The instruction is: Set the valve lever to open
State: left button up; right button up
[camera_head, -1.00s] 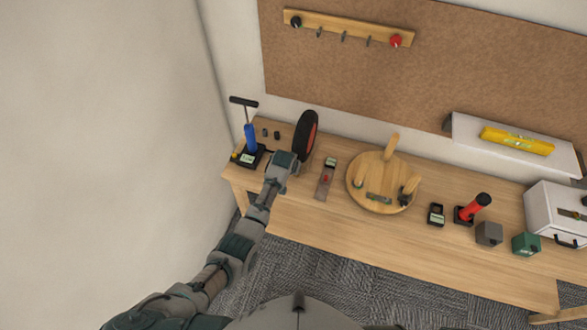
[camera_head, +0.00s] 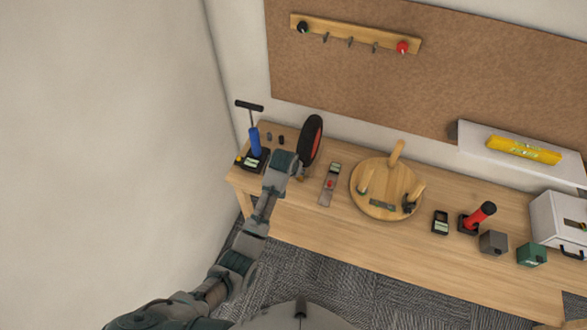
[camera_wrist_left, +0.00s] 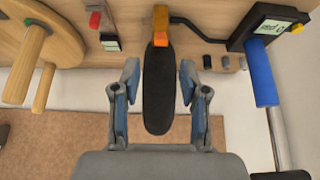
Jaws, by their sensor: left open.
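My left gripper (camera_head: 289,164) is at the near side of a black-tyred wheel with a red face (camera_head: 311,140). In the left wrist view the gripper (camera_wrist_left: 158,72) is open, one finger on each side of the tyre (camera_wrist_left: 158,95), with gaps showing. An orange fitting (camera_wrist_left: 161,22) sits at the wheel's end, beyond the fingertips. A thin black hose (camera_wrist_left: 190,25) runs from it to a blue pump (camera_wrist_left: 262,75), which also stands at the table's left end (camera_head: 254,140). The fitting may be the valve lever; I cannot tell its setting. My right gripper is not in view.
A small panel with a red part (camera_head: 331,184) lies right of the wheel. A round wooden piece with pegs (camera_head: 368,206) is further right, then a red-handled device (camera_head: 480,215) and small boxes. A wall stands close on the left. The table's front strip (camera_head: 340,232) is clear.

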pick_arm(q)
jog(key=v, duration=0.3)
jog(key=shift+d, duration=0.1)
dwell(0.3)
jog(key=s+a+f+g+b, duration=0.15)
jog(key=s+f, duration=0.25)
jog(key=f, duration=0.9)
jog(key=s+a+f+b, duration=0.2)
jog(key=s+a+f, duration=0.15)
jog(key=f, duration=0.95)
jog(key=s+a+f+g+b, duration=0.1)
jog(key=s+a+f, duration=0.1)
jog(key=s+f, duration=0.5)
jog(key=s+a+f+b, duration=0.1)
jog(key=s+a+f, duration=0.1)
jog(key=s+f, duration=0.5)
jog(key=s+a+f+b, duration=0.1)
jog(key=s+a+f, duration=0.2)
jog(key=s+f, duration=0.4)
jog(key=s+a+f+g+y+b, duration=0.1)
jog(key=s+a+f, duration=0.3)
jog(key=s, duration=1.2)
jog(key=s+a+f+g+b, duration=0.1)
jog(key=s+a+f+b, duration=0.1)
jog(key=s+f, duration=0.8)
jog(key=shift+s+a+n+y, duration=0.3)
jog(key=shift+s+a, duration=0.4)
jog(key=shift+s, duration=0.3)
